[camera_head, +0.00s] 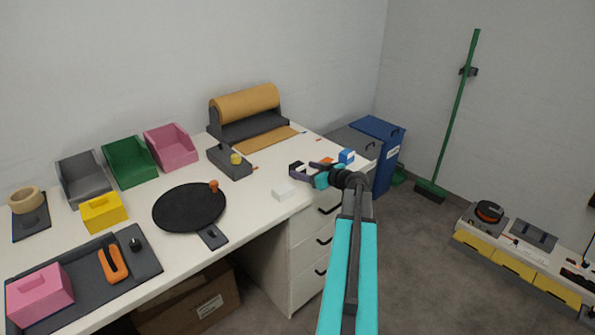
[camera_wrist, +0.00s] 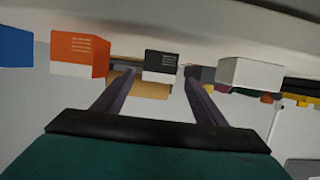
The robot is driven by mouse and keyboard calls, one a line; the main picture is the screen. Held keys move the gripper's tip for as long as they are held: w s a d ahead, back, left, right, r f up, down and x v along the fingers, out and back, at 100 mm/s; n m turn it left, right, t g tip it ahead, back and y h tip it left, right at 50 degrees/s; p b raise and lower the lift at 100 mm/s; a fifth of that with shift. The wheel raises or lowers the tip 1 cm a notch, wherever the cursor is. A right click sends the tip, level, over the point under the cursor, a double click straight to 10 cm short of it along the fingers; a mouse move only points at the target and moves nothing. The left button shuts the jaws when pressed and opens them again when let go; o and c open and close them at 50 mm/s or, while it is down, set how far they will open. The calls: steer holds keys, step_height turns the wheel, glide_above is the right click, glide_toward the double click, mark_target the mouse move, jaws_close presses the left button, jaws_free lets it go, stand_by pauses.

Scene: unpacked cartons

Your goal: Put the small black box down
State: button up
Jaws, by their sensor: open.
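The small black box (camera_wrist: 160,65) shows beyond and between the two fingers of my gripper (camera_wrist: 160,79) in the wrist view. It has a dark face with faint pale print and a white band. The fingers are apart, with a gap on each side of the box. The wrist picture is upside down, and the box appears to stand on the white desk. In the head view my gripper (camera_head: 306,169) is low over the desk's right end, and the box is small and partly hidden there.
An orange box (camera_wrist: 80,54) and a blue box (camera_wrist: 15,47) stand to one side of the black box, and a white box (camera_wrist: 250,74) to the other. A round black board (camera_head: 188,208) and a dark holder (camera_head: 229,162) lie farther left on the desk (camera_head: 255,215).

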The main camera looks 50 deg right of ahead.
mark_target(301, 168)
steer(key=shift+w, duration=0.1)
steer(key=shift+p+x, duration=0.8)
steer(key=shift+x, duration=1.1)
steer(key=shift+w+d+f, duration=0.2)
steer(key=shift+w+f, duration=0.05)
steer(key=shift+w, duration=0.35)
steer(key=c, duration=1.2)
steer(key=shift+r, duration=0.1)
